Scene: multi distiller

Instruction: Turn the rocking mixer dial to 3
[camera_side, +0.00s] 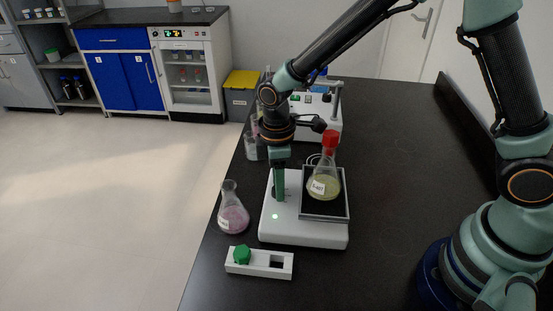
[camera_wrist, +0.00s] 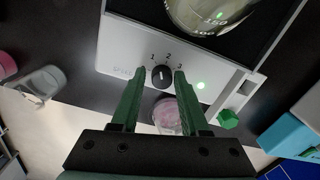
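The rocking mixer (camera_side: 290,232) is a white unit with a dark tray on top. Its black dial (camera_wrist: 162,76) shows in the wrist view, with the numbers 1, 2 and 3 printed in an arc above it. A white mark on the dial points upward, roughly at 2; its exact angle is hard to tell. My gripper (camera_wrist: 159,72) is open, its two green fingertips on either side of the dial with small gaps. In the side view my gripper (camera_side: 279,197) points down at the mixer's left part and hides the dial.
A red-stoppered flask (camera_side: 324,187) of yellowish liquid stands on the mixer tray. A pink flask (camera_side: 233,217) stands left of the mixer. A white holder (camera_side: 259,263) with a green stopper lies in front.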

